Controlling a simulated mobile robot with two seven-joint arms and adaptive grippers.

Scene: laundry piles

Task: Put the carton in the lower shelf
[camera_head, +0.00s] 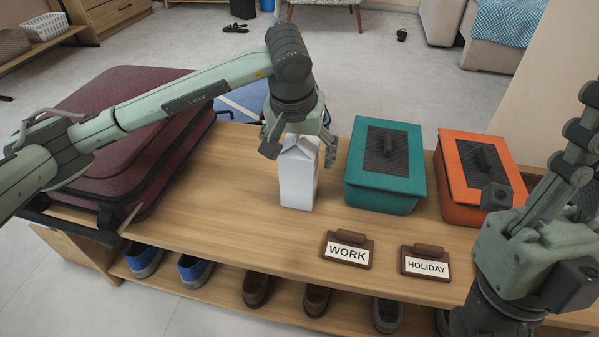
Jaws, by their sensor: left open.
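A white carton (297,182) with a gabled top stands upright on the wooden bench top (225,200), left of the teal box. My left gripper (298,145) points down over the carton's top, its fingers apart around the gable. The gable is partly hidden by the fingers, so I cannot tell whether they touch it. The lower shelf (215,276) runs under the bench top and holds several shoes. My right arm comes in at the lower right, and its fingers are outside the picture.
A maroon suitcase (125,120) lies on the bench's left end. A teal box (385,190) and an orange box (465,205) stand right of the carton. WORK (347,251) and HOLIDAY (425,266) tags lie near the front edge. Blue shoes (195,270) and brown shoes (257,288) occupy the shelf.

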